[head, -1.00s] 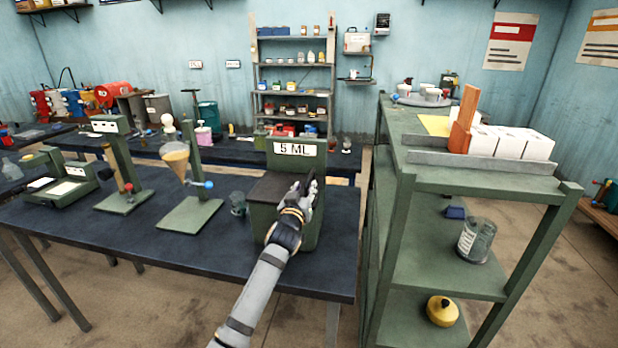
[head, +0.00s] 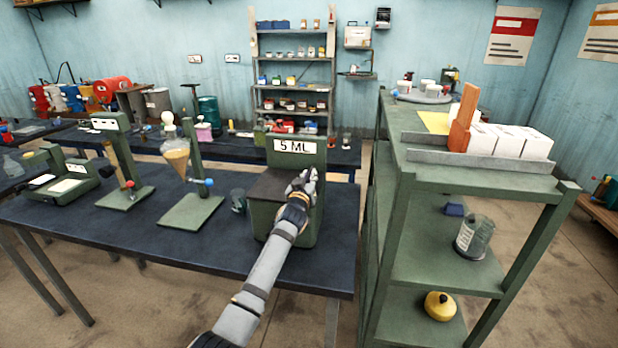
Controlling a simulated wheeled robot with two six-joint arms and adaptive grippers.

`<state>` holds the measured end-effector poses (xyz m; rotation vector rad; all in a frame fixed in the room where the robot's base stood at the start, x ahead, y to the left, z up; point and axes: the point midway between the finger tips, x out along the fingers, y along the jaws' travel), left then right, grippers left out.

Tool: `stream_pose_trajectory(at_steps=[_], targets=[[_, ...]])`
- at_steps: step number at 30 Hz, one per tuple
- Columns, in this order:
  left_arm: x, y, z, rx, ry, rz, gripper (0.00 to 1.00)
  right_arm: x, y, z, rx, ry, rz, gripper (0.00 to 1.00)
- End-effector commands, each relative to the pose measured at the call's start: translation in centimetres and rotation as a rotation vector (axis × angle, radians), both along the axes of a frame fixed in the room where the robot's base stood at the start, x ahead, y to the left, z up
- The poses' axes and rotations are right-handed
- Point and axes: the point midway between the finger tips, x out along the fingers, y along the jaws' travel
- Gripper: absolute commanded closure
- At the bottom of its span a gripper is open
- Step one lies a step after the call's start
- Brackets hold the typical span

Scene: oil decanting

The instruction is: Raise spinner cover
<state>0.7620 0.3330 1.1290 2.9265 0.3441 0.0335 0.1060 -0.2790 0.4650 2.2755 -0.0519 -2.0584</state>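A green box-shaped machine (head: 262,222) with a "5 ML" label (head: 296,146) stands at the right end of the dark workbench. I take it to be the spinner. It has a dark flat top (head: 268,187) and an upright green panel behind that bears the label. I cannot tell which part is the cover. My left gripper (head: 303,181) is over the right front of the box's top, hiding part of it. I cannot tell whether it touches the box, or whether its fingers are open or shut. My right gripper is not in view.
A green shelf unit (head: 440,262) stands close on the right, with white boxes (head: 509,141) on top and a jar (head: 474,237) lower down.

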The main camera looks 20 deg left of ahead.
Motion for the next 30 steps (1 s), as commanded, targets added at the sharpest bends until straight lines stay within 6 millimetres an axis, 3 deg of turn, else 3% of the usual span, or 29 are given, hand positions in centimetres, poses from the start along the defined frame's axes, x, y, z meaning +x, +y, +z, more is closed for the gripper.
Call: stream_pose_trajectory(at_steps=[16,30], targets=[[0.0,0.1,0.5,-0.024,-0.007,0.000,1.00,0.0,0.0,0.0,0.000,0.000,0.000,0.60],[-0.6,2.5,6.0,-0.312,-0.081,0.000,1.00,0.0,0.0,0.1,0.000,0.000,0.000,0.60]])
